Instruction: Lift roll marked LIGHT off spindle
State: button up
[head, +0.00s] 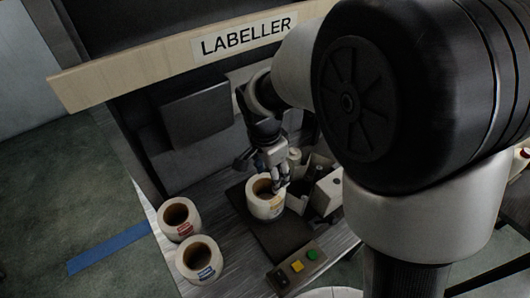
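A white label roll (265,208) with a brown core stands upright on the dark machine plate in the middle of the head view. A small yellowish mark shows on its side, but the text is too small to read. My gripper (272,184) points down at the top right of this roll, with its fingers at or over the rim and core. I cannot tell whether they touch or grip it. The spindle is not clearly visible; the core's inside is dark and partly hidden by the fingers.
Two more rolls, one with a red mark (179,219) and one with a blue mark (199,261), stand at left. A button box (297,266) is in front. A white box (328,192) stands close right of my gripper. The LABELLER board (140,70) spans above.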

jog(key=b, duration=0.3)
send_near(274, 199)
jog(key=f, duration=0.2)
jog(key=d+f, duration=0.1)
jog(key=f, duration=0.2)
jog(key=shift+f, duration=0.15)
jog(key=f, duration=0.1)
jog(key=f+b, duration=0.1)
jog(key=f, duration=0.3)
jog(key=shift+w+b, duration=0.4)
grip_shut()
